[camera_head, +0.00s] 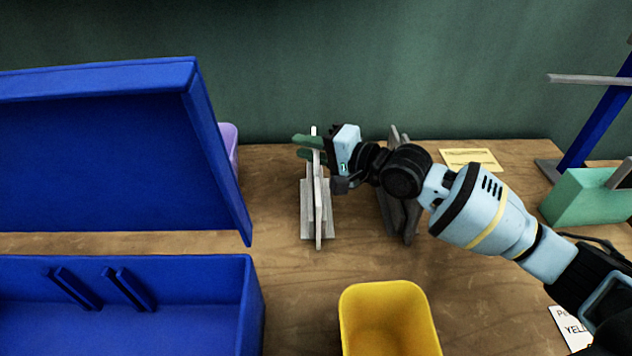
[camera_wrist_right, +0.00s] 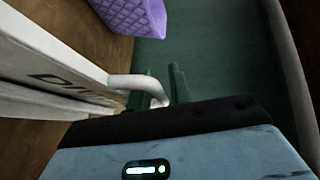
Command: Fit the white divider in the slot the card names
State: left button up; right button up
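The white divider (camera_head: 318,205) stands upright in a grey stand (camera_head: 306,222) on the table. The right wrist view shows the divider's lettered face (camera_wrist_right: 60,80) and its white handle (camera_wrist_right: 140,84). My right gripper (camera_head: 308,147) is at the top of the divider, its two green fingers at the handle with some gap between them. I cannot tell whether they grip it. The open blue case (camera_head: 250,290) at the lower left has ridges (camera_head: 75,288) forming slots on its inner wall. My left gripper is not in view.
The blue lid (camera_head: 100,150) stands raised behind the case. A purple thing (camera_head: 229,148) is beside it. A second grey stand (camera_head: 400,222) is under my right arm. A yellow bin (camera_head: 385,300) is in front. A yellow note (camera_head: 470,160) and a green box (camera_head: 585,197) are at right.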

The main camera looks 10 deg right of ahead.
grip_shut()
dwell(1.3)
